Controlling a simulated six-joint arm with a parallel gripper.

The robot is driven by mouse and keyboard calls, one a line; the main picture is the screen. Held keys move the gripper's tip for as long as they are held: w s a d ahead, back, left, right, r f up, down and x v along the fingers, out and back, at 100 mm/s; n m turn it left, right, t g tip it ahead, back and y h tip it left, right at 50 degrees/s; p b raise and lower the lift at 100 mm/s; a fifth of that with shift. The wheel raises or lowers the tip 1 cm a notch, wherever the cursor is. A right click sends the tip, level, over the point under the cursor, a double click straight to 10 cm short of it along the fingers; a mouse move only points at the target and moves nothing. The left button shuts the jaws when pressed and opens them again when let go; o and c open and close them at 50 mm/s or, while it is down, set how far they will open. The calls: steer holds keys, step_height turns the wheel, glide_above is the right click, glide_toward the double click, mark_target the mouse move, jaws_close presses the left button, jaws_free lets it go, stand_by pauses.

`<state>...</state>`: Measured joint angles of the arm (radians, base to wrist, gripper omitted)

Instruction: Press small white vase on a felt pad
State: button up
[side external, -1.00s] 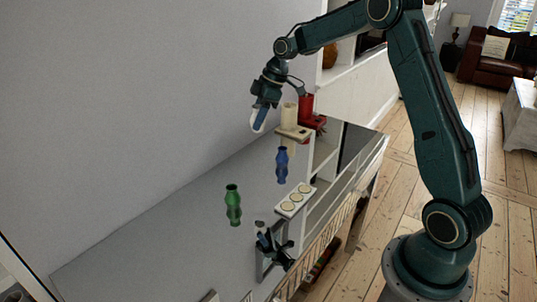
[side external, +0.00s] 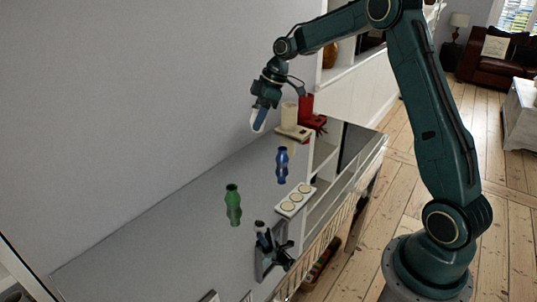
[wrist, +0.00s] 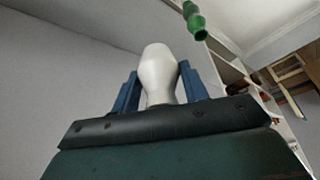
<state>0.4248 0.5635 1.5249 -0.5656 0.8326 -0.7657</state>
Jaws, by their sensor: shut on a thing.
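My gripper (side external: 261,114) is shut on the small white vase (side external: 258,124), high in the side external view in front of the grey wall. In the wrist view the vase (wrist: 158,70) stands between the two blue fingers, with its wide body beyond the fingertips and its narrower part between them. A white tray (side external: 308,190) with three round cream pads (side external: 295,197) lies below and to the right of my gripper. The vase is well apart from the pads. I cannot tell from the picture whether the pads are felt.
A blue vase (side external: 282,165) and a green vase (side external: 233,205) stand left of the tray. A cream object (side external: 289,118) and a red one (side external: 306,108) are right of my gripper. A dark stand (side external: 272,250) is at the front. The grey surface (side external: 150,245) is clear at left.

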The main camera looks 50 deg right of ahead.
steer(key=shift+s+a+f, duration=0.1)
steer(key=shift+s+f, duration=0.25)
steer(key=shift+f, duration=0.1)
steer(key=s+a+f+n+g, duration=0.1)
steer(key=s+a+f+n, duration=0.1)
steer(key=s+f, duration=0.3)
steer(key=s+a+f+n+g, duration=0.1)
steer(key=s+a+f+n, duration=0.1)
steer(key=s+f, duration=0.3)
steer(key=shift+s+a+f+n+y, duration=0.35)
steer(key=shift+s+n, duration=0.55)
steer(key=shift+s, duration=0.95)
steer(key=shift+d+f, duration=0.1)
steer(key=shift+f, duration=0.05)
steer(key=shift+f, duration=2.75)
